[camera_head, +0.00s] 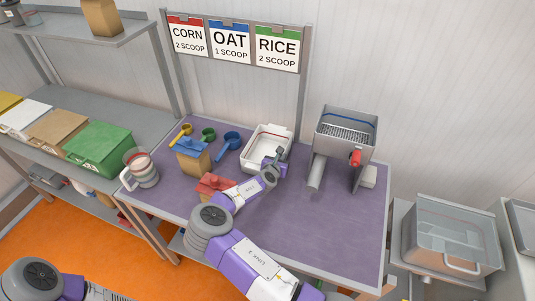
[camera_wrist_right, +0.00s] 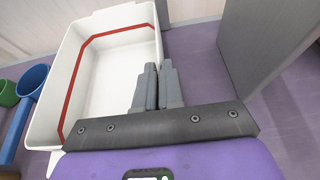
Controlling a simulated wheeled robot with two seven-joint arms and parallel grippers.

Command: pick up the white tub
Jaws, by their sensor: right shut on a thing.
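The white tub (camera_head: 262,147) is open-topped and empty, with a red line around its inside. It stands at the back middle of the purple table top, and whether its base touches the mat I cannot tell. My right gripper (camera_head: 279,156) is at its right side. In the right wrist view the tub (camera_wrist_right: 105,70) fills the left half. The two grey fingers of my right gripper (camera_wrist_right: 158,68) are closed on its right wall, one inside and one outside. My left gripper is out of view.
A grey metal dispenser (camera_head: 346,132) with a red knob stands close to the right. Blue (camera_head: 230,143), green and yellow scoops lie to the left, near blue- and red-topped bags and a clear jug (camera_head: 142,168). The purple table top (camera_head: 335,225) is clear at front right.

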